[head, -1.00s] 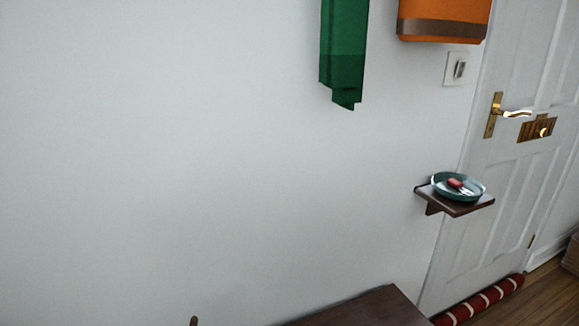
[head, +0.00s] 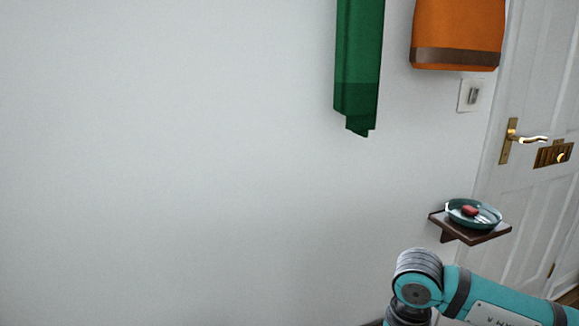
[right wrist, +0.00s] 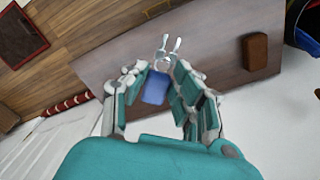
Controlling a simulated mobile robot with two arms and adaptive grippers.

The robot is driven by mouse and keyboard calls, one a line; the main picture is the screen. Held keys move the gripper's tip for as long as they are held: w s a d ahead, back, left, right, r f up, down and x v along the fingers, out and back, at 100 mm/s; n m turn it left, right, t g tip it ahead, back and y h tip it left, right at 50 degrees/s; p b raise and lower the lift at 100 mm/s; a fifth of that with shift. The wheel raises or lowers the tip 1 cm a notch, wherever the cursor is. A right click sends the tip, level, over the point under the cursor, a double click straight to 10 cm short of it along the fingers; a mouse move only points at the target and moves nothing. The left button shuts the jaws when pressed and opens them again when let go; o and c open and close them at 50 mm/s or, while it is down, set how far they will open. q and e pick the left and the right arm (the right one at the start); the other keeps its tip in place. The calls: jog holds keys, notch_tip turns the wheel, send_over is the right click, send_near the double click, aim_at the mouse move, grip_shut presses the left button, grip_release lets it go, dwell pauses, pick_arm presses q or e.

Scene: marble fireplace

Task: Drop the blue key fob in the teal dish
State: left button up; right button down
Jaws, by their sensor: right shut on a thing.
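The teal dish (head: 492,222) sits on a small dark wall shelf (head: 484,238) beside the door in the head view, with a red item (head: 470,210) in it. In the right wrist view my right gripper (right wrist: 160,74) is shut on the blue key fob (right wrist: 156,88), which lies between its fingers. Silvery keys (right wrist: 170,50) on a ring stick out past the fingertips. In the head view my right arm shows below the shelf, with its gripper out of frame. The dish is not in the wrist view. My left gripper is not in view.
A dark tabletop (right wrist: 210,35) lies beyond the gripper in the wrist view, with a brown block-like item (right wrist: 256,52) on it. A green scarf (head: 358,65) and orange bag (head: 457,35) hang on the wall. The door (head: 530,210) stands right of the shelf.

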jog(key=r+n, duration=0.2)
jog(key=r+n+p, duration=0.1)
jog(key=r+n, duration=0.1)
jog(key=shift+w+d+r, duration=0.1)
jog(key=shift+d, duration=0.1)
jog(key=r+p, duration=0.1)
jog(key=p, duration=0.1)
jog(key=s+r+p, duration=0.1)
jog(key=r+p, duration=0.1)
jog(key=shift+s+r, duration=0.15)
jog(key=shift+s, duration=0.05)
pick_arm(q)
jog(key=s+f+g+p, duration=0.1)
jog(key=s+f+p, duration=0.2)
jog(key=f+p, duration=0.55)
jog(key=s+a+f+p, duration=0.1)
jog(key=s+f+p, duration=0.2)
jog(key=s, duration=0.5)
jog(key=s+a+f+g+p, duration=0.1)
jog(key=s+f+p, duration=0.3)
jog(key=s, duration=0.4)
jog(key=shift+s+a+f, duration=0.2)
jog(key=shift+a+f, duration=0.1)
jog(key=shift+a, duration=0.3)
pick_arm(e)
jog(key=s+r, duration=0.6)
jog(key=r, duration=0.7)
jog(key=shift+s, duration=0.2)
